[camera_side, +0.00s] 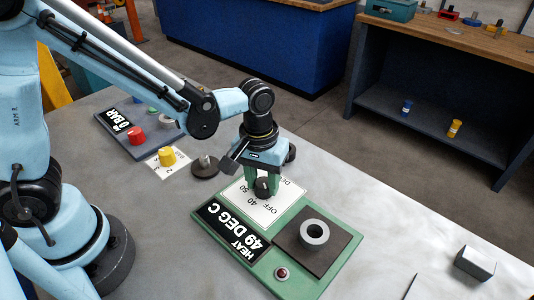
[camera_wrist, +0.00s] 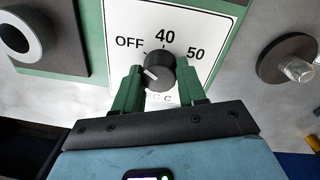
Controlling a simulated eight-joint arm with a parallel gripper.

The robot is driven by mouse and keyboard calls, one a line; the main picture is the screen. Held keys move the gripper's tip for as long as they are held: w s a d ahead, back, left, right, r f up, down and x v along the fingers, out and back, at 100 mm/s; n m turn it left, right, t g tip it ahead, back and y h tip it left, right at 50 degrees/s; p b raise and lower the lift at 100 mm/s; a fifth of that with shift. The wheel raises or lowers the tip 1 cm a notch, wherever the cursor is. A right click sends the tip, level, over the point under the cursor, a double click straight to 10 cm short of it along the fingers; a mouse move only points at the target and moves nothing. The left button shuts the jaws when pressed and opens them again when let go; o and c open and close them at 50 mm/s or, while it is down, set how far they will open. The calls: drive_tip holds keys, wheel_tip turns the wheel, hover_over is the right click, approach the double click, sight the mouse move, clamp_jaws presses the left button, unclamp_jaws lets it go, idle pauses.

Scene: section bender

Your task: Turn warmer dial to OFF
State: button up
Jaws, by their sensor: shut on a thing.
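The warmer (camera_side: 232,255) is a green-based panel with a white dial plate (camera_wrist: 120,20) marked OFF, 40 and 50. Its black dial (camera_wrist: 160,72) sits on the plate, and it also shows in the side view (camera_side: 263,187). A pale mark shows on the dial's left side; which label it points at is hard to tell. My gripper (camera_wrist: 158,82) has green fingers closed around the dial, one on each side; it reaches down from above in the side view (camera_side: 262,182).
The warmer's display (camera_side: 236,231) reads HEAT 49 DEG C. A grey ring (camera_side: 314,232) sits on its dark plate, beside a red button (camera_side: 282,273). A round black base with a metal post (camera_side: 205,165), a yellow knob (camera_side: 167,156) and a red knob (camera_side: 136,134) stand behind.

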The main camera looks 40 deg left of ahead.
sight(257, 180)
drive_tip(key=shift+n, duration=0.3)
drive_tip(key=o, duration=1.1)
drive_tip(key=shift+c, duration=0.2)
drive_tip(key=shift+r, duration=0.1)
wheel_tip(257, 180, up, 12)
drive_tip(key=shift+a, duration=0.3)
drive_tip(key=shift+s+a, duration=0.1)
drive_tip(key=s+a+m+t, duration=0.4)
drive_tip(key=a+t, duration=0.3)
drive_tip(key=a, duration=0.4)
drive_tip(key=shift+a+f+y, duration=0.3)
